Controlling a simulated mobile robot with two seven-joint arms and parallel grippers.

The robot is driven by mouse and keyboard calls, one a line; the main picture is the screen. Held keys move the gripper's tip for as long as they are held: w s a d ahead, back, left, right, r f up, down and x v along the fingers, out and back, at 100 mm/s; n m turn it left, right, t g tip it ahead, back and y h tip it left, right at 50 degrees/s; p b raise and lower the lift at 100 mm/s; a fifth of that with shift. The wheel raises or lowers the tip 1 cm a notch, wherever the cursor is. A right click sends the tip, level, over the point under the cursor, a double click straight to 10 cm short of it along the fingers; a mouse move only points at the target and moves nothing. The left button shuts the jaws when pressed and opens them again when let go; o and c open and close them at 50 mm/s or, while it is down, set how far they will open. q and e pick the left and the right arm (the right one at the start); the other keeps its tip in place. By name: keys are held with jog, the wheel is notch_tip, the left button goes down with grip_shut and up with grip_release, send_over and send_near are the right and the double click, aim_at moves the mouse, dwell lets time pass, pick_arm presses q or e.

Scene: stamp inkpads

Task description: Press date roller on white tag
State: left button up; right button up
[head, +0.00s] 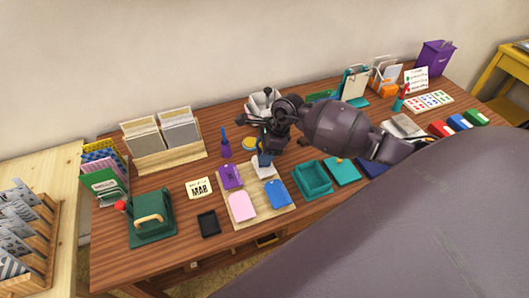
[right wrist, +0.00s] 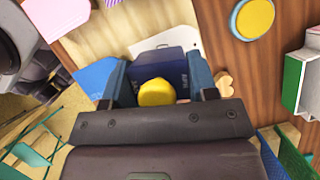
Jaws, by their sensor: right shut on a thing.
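My right gripper (head: 265,150) points down over the back right of the tag board. It is shut on the date roller, a dark blue block (right wrist: 172,62) with a yellow knob (right wrist: 158,92), which shows between the fingers in the right wrist view. The white tag (head: 265,173) lies on the wooden board (head: 259,213), directly below the held roller and partly hidden by it. I cannot tell whether the roller touches the tag. A purple tag (head: 231,176), a pink tag (head: 242,206) and a blue tag (head: 277,193) lie on the same board. My left gripper is not in view.
A teal tray (head: 313,179) stands right of the board, and a black pad (head: 208,223) and a "MAR" card (head: 199,188) lie left of it. A purple cup with a pen (head: 226,149) stands behind the board. A green press (head: 150,218) stands at front left.

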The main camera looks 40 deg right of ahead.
jog(key=shift+r+p, duration=1.3)
jog(key=shift+r, duration=1.15)
jog(key=shift+w, duration=0.1)
